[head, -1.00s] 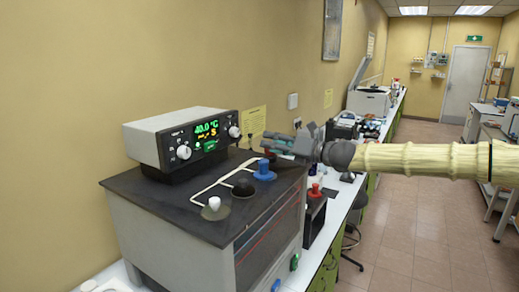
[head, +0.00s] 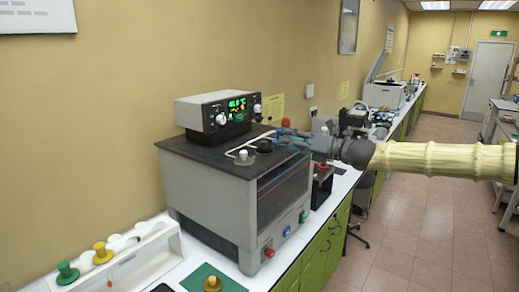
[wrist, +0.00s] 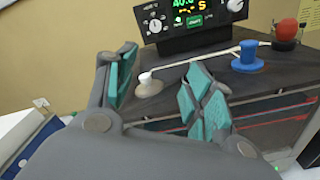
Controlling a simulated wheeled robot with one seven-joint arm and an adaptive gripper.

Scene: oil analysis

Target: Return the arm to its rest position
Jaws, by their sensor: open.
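My arm reaches in from the right in the head view, raised and extended level over the bench. My gripper (head: 290,138) is at the right back edge of the grey bath unit's dark top (head: 205,152), with its fingers pointing left. In the wrist view my gripper (wrist: 155,85) has its fingers spread, with nothing between them being held. Beyond the fingers are a white stopper (wrist: 149,86), a blue stopper (wrist: 246,58) and a red stopper (wrist: 287,32) on the unit. The gripper partly hides the unit's top in the head view.
The control box (head: 218,112) with a lit display stands on the unit. A white rack (head: 155,250) with green and yellow stoppers is at front left, and a green mat (head: 205,280) lies beside it.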

